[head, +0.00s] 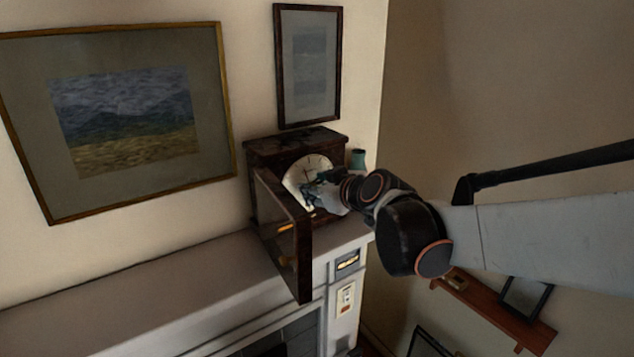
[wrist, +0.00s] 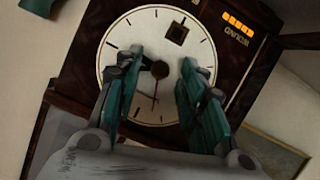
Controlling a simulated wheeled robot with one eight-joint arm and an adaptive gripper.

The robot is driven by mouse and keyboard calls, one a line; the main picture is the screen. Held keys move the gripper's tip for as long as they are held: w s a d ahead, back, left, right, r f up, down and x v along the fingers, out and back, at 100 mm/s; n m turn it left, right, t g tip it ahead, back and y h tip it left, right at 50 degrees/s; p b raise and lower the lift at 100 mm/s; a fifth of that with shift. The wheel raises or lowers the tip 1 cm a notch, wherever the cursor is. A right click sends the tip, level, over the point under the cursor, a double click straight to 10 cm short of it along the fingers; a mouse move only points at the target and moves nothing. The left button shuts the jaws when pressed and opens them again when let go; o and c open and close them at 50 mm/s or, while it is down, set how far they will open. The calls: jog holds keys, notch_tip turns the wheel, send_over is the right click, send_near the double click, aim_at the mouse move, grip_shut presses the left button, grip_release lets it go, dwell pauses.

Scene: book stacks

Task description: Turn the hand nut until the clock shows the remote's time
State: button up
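The clock (head: 292,144) is a dark wooden case on the mantel, its glazed door swung open towards me. Its pale round dial (head: 292,184) is partly hidden by my gripper (head: 312,190) in the head view. In the wrist view the dial (wrist: 118,42) appears turned over, with a dark round hand nut (wrist: 159,69) at its centre and a thin dark hand (wrist: 155,97) pointing down in the picture. My gripper (wrist: 162,60) is open, its teal fingers on either side of the nut with gaps between. Contact with the dial cannot be told. The remote cannot be identified for sure.
The open door (head: 290,238) juts over the mantel (head: 150,290) left of my gripper. The mantel's left part is clear.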

grip_shut()
jog(key=shift+d, duration=0.1)
dwell(0.3)
jog(key=m+y+b, duration=0.3)
jog(key=m+b, duration=0.1)
jog(key=m, duration=0.1)
jog(key=f+m+g+y+b, duration=0.1)
jog(key=m+y+b, duration=0.2)
jog(key=m, duration=0.3)
jog(key=d+m+y+b, duration=0.1)
jog(key=m+y+b, duration=0.2)
jog(key=m+b, duration=0.2)
jog(key=shift+w+d+f+m+b, duration=0.1)
jog(key=shift+w+f+m+b, duration=0.25)
jog(key=shift+m, duration=0.65)
jog(key=shift+r, duration=0.1)
